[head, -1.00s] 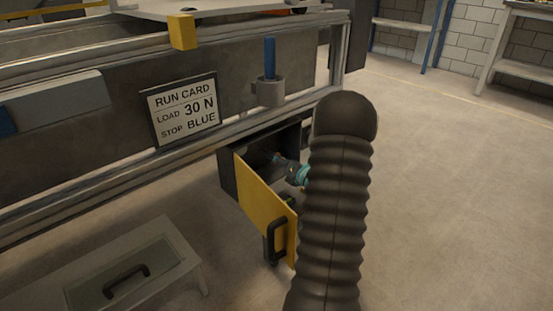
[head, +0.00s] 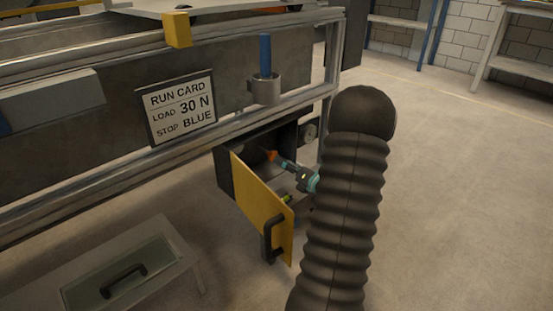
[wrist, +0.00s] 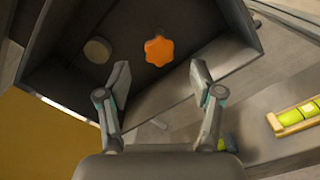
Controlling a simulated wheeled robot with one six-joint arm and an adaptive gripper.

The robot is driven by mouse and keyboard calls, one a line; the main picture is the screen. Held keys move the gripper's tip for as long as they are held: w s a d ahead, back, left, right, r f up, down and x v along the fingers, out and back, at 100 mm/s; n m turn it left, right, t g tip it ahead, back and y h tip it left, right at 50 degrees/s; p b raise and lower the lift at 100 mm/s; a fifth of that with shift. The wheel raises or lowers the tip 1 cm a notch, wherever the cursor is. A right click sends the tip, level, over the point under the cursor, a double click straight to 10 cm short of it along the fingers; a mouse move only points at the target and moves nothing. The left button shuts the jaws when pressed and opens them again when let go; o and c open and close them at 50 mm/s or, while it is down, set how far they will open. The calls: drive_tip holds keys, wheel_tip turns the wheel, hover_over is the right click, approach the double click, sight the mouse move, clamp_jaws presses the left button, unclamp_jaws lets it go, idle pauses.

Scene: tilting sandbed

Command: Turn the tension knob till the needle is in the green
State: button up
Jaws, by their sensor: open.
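An orange lobed knob (wrist: 159,50) sits on the dark back wall inside an open box in the wrist view. A small orange part of it (head: 271,154) shows in the head view. My gripper (wrist: 160,78) is open and empty, its fingers on either side below the knob in the picture, apart from it. In the head view my gripper (head: 285,163) reaches in at the box's opening. A round dial (head: 310,132) shows right of the box; its needle and any green zone are too small to read.
The box's yellow door (head: 258,200) hangs open with a dark handle (head: 272,240). A round grey disc (wrist: 97,50) is left of the knob. A green level vial (wrist: 296,117) lies right. Open floor lies right.

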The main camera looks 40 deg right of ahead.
drive_tip(key=s, duration=0.5)
drive_tip(key=shift+s+d, duration=0.25)
drive_tip(key=shift+s, duration=0.15)
